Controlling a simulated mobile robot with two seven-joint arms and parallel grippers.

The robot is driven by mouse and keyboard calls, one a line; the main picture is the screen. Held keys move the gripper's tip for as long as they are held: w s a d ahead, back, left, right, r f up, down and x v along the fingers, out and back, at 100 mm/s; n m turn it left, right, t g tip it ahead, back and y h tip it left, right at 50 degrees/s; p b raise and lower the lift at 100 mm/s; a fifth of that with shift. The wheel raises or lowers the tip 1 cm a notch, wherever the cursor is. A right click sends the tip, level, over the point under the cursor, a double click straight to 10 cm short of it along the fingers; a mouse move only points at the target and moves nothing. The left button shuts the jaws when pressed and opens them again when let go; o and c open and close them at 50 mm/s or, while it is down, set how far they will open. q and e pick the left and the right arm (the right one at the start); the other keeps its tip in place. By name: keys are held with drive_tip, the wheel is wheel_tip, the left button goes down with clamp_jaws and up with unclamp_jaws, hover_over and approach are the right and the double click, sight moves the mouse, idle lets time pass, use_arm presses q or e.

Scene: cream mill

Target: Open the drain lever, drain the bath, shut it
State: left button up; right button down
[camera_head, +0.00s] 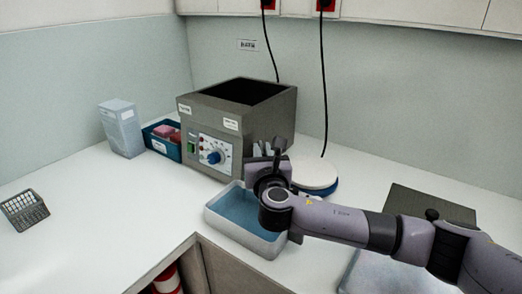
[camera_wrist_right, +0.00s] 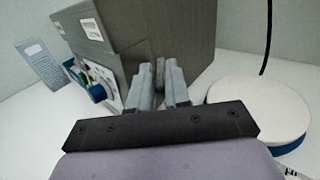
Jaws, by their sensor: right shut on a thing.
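The bath is a grey box (camera_head: 232,112) with a dark open top, standing on the counter; it also shows in the wrist view (camera_wrist_right: 150,35). Its front has a panel with a blue knob (camera_head: 214,157) and a green switch. My right gripper (camera_head: 268,150) is at the box's right front corner, over a tray. In the wrist view my right gripper (camera_wrist_right: 162,88) is shut on a small grey piece between its fingers, which seems to be the drain lever (camera_wrist_right: 160,72). The fingers hide most of it, so its angle is unclear. My left gripper is out of view.
A pale tray (camera_head: 222,225) with blue liquid inside sits below my right gripper at the counter's front edge. A round white-topped plate (camera_head: 318,175) is close to the right. A blue bin (camera_head: 160,147), white carton (camera_head: 121,128) and wire basket (camera_head: 25,210) stand left.

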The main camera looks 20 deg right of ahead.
drive_tip(key=shift+d+n+y+p, duration=0.15)
drive_tip(key=shift+d+n+y, duration=0.25)
drive_tip(key=shift+n+y, duration=0.65)
drive_tip(key=shift+d+n+y+p, duration=0.15)
drive_tip(key=shift+d+n+y, duration=0.35)
drive_tip(key=shift+y, duration=1)
drive_tip(key=shift+d+n+y+p, duration=0.15)
drive_tip(key=shift+d+n+y, duration=0.2)
drive_tip(key=shift+n+y, duration=0.7)
drive_tip(key=shift+y, duration=0.3)
drive_tip(key=c, duration=1.2)
unclamp_jaws()
drive_tip(key=shift+o, duration=0.2)
drive_tip(key=v, duration=0.7)
drive_tip(key=shift+b, duration=0.3)
drive_tip(key=shift+d+r, duration=0.1)
